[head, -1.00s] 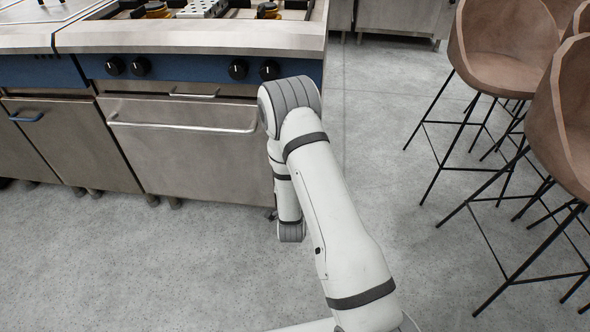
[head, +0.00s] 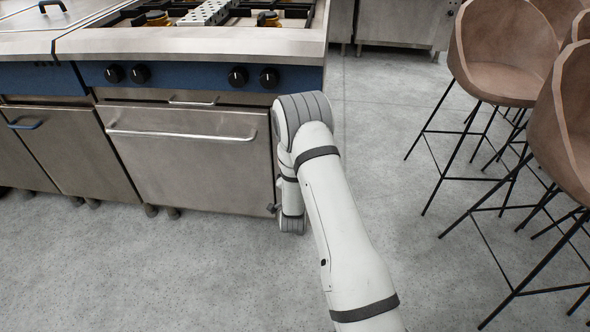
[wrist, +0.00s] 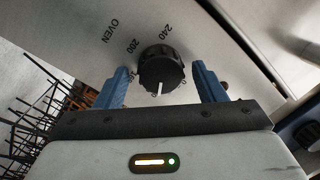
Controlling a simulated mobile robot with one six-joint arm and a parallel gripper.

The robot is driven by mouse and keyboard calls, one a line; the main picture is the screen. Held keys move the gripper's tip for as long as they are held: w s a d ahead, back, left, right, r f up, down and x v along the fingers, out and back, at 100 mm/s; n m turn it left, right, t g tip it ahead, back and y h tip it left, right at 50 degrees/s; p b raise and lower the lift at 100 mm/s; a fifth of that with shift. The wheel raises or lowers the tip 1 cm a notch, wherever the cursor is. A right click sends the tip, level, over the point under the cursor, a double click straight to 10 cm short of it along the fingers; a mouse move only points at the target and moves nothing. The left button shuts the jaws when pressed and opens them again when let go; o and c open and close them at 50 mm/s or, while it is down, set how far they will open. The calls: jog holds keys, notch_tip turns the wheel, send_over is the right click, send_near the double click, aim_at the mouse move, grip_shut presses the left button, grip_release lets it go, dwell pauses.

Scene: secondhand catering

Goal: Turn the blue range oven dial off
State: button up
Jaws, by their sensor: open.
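In the wrist view a round black dial (wrist: 161,69) with a white pointer line sits on a pale metal panel marked OVEN, 200 and 240. The pointer line aims toward the bottom of the picture, away from the 200 and 240 marks. My gripper (wrist: 163,76) is open, with one blue finger on each side of the dial. Whether the fingers touch it I cannot tell. In the head view the blue-fronted range (head: 187,77) stands left of my arm. My gripper and the oven dial are hidden there.
Several black knobs (head: 238,76) line the blue front, above an oven door with a bar handle (head: 180,134). Another dark knob (wrist: 308,135) shows at the wrist view's right edge. Brown stools (head: 505,60) stand to the right. Grey floor (head: 400,130) lies open between.

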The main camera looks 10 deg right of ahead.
jog(key=shift+c, duration=0.4)
jog(key=c, duration=0.9)
jog(key=shift+f+n, duration=0.1)
jog(key=shift+n, duration=0.2)
jog(key=n+b, duration=0.1)
jog(key=n, duration=0.4)
jog(key=n+g+b, duration=0.1)
jog(key=n+b, duration=0.1)
jog(key=n, duration=0.3)
jog(key=shift+a+n+h+b, duration=0.2)
jog(key=shift+n+h+b, duration=0.1)
jog(key=shift+r, duration=0.2)
jog(key=o, duration=1)
